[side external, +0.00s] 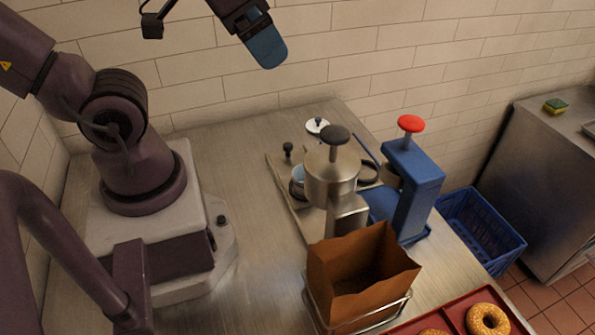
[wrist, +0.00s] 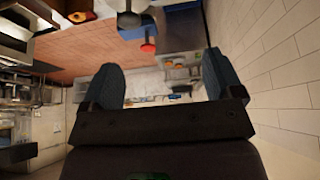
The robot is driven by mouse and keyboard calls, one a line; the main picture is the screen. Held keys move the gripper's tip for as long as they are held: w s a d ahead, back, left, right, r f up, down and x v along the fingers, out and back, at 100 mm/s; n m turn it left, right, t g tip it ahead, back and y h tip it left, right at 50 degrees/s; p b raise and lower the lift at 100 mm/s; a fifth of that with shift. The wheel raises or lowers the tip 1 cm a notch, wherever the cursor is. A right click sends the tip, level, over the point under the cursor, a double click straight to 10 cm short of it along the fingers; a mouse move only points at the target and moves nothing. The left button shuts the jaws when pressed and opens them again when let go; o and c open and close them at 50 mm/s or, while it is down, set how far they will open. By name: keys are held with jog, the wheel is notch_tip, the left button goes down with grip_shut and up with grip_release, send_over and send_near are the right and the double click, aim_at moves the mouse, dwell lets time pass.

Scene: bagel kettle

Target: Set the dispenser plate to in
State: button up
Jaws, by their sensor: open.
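A blue dispenser (side external: 418,190) with a red round knob (side external: 411,124) stands upright on the steel counter in the side view. A steel canister dispenser (side external: 331,180) with a dark knob (side external: 336,135) on a rod stands left of it. I cannot tell which part is the dispenser plate, nor its position. My gripper (side external: 266,46) is high above the counter near the wall, apart from both dispensers. In the wrist view my gripper (wrist: 160,82) has its two fingers wide apart with nothing between them. The red knob also shows in the wrist view (wrist: 148,48).
A brown paper bag (side external: 360,275) in a wire holder stands in front of the dispensers. A red tray (side external: 455,313) with bagels (side external: 488,319) is at the front right. A blue crate (side external: 482,232) is beyond the counter's right edge. The counter's left middle is clear.

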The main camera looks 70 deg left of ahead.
jog(key=shift+a, duration=0.15)
jog(key=c, duration=0.5)
jog(key=w+a+f+n+g, duration=0.1)
jog(key=a, duration=0.1)
jog(key=w+a+f+n+g, duration=0.1)
jog(key=a+f, duration=0.1)
jog(key=w+a+f+g, duration=0.1)
jog(key=a+f, duration=0.1)
jog(key=a, duration=0.1)
jog(key=shift+f+n+g+y, duration=0.25)
jog(key=shift+n+g+y, duration=0.05)
jog(key=shift+n+g, duration=0.1)
jog(key=shift+c, duration=1.1)
jog(key=m+g+h, duration=0.2)
jog(key=m+h, duration=0.3)
jog(key=m, duration=1.6)
send_near(288, 144)
jog(key=x, duration=0.9)
jog(key=shift+d+f, duration=0.1)
jog(key=shift+f, duration=0.15)
jog(key=shift+c, duration=0.2)
